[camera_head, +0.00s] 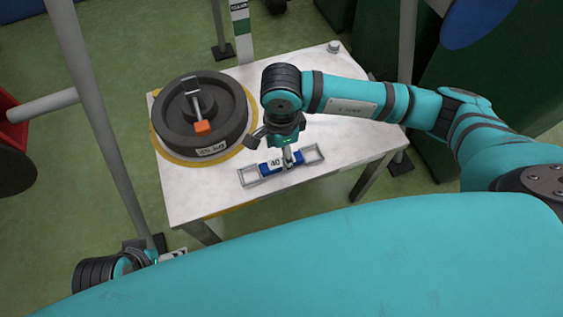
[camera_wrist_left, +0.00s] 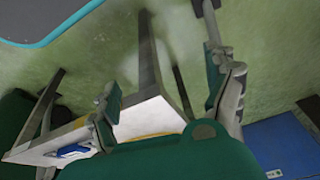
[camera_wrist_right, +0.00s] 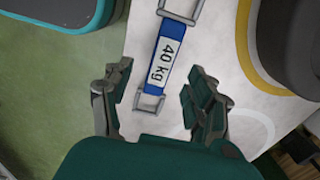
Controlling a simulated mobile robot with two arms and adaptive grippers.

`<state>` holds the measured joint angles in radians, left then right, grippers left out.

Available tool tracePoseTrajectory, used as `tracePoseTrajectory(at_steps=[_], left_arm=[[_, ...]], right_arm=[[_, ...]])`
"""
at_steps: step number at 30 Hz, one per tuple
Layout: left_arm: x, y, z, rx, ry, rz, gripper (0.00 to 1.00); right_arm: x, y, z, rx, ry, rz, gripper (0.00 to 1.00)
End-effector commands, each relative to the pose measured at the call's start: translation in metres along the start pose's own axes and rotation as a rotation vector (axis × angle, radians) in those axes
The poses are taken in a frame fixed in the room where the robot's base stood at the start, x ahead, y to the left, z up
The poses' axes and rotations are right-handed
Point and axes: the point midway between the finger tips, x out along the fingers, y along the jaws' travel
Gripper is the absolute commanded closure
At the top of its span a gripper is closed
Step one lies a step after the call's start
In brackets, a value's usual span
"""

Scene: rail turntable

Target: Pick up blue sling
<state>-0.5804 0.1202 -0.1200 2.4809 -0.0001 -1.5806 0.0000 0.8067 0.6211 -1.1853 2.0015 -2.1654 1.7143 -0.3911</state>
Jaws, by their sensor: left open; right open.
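The blue sling (camera_head: 268,167) lies near the front edge of the white table, with a "40" label and a grey metal loop at each end. In the right wrist view the sling (camera_wrist_right: 163,58) reads "40 kg", and its near loop lies between the open fingers in the picture. My right gripper (camera_head: 287,158) is over the sling, open and empty; I cannot tell whether it touches it. It also shows in the right wrist view (camera_wrist_right: 156,98). My left gripper (camera_wrist_left: 172,100) is open and empty, low beside the table; its fingers are mostly hidden in the head view.
A black round turntable weight (camera_head: 202,112) with an orange-tipped handle stands on a yellow ring at the table's left. The white table (camera_head: 200,190) is clear at the right. Grey poles (camera_head: 95,120) stand at the left, with a red object (camera_head: 12,130) beyond.

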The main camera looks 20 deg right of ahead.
Motion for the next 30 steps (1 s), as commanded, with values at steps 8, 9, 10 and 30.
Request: tracePoseTrajectory(at_steps=[8,9,10,30], left_arm=[[0.01,0.0,0.003,0.0,-0.001,0.0,0.13],[0.011,0.001,-0.001,0.0,0.019,0.001,0.13],[0.012,0.001,-0.006,0.001,0.039,0.002,0.13],[0.011,0.002,-0.011,0.002,0.064,0.003,0.13]], right_arm=[[0.036,-0.003,-0.002,0.002,0.0,0.005,0.42],[0.042,-0.003,-0.001,0.002,-0.001,0.004,0.42],[0.045,-0.003,-0.001,0.001,-0.001,0.003,0.42],[0.05,-0.004,-0.002,0.001,-0.001,0.001,0.92]])
